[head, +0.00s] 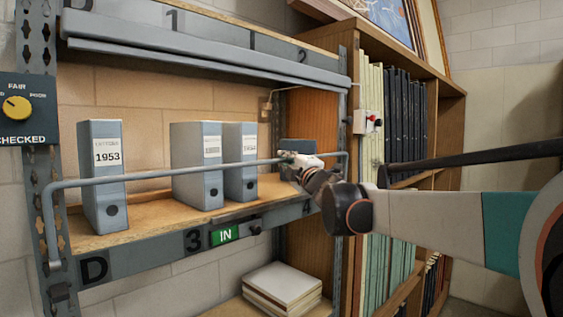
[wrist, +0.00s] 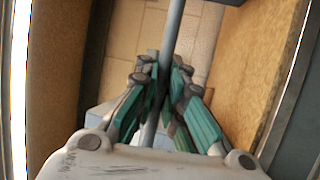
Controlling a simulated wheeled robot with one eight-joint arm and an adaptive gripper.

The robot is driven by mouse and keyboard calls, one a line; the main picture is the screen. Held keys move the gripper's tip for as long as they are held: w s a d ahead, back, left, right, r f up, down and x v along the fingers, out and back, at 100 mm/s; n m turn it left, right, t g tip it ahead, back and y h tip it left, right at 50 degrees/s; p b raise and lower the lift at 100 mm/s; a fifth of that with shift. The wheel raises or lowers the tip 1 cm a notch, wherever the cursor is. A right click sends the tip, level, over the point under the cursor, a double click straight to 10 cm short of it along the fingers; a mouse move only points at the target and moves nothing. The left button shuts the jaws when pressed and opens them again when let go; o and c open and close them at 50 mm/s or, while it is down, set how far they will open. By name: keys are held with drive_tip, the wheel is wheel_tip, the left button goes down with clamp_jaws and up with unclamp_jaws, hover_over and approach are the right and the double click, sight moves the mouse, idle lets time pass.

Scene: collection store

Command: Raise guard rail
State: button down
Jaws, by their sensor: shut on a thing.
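The guard rail (head: 150,175) is a grey bar running across the front of the middle shelf, with bent ends at both uprights. It stands above the shelf board, in front of the lower half of the binders. My gripper (head: 287,157) is at the rail's right part and is shut on it. In the wrist view, the rail (wrist: 172,35) passes between the teal fingers of my gripper (wrist: 163,85). The fingertips are partly hidden in the head view.
Grey binders (head: 103,170) stand on the wooden shelf (head: 150,215) behind the rail. A grey upper shelf (head: 200,55) is above. A stack of papers (head: 282,287) lies below. A wooden bookcase (head: 440,90) with dark and pale volumes stands at right, with a small switch box (head: 368,122).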

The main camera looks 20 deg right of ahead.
drive_tip(key=shift+w+a+f, duration=0.1)
drive_tip(key=shift+w+a, duration=0.05)
drive_tip(key=shift+w, duration=0.05)
idle(0.4)
drive_tip(key=c, duration=1.7)
unclamp_jaws()
drive_tip(key=shift+w, duration=0.1)
drive_tip(key=v, duration=0.7)
drive_tip(key=shift+s+f, duration=0.1)
drive_tip(key=shift+s, duration=0.25)
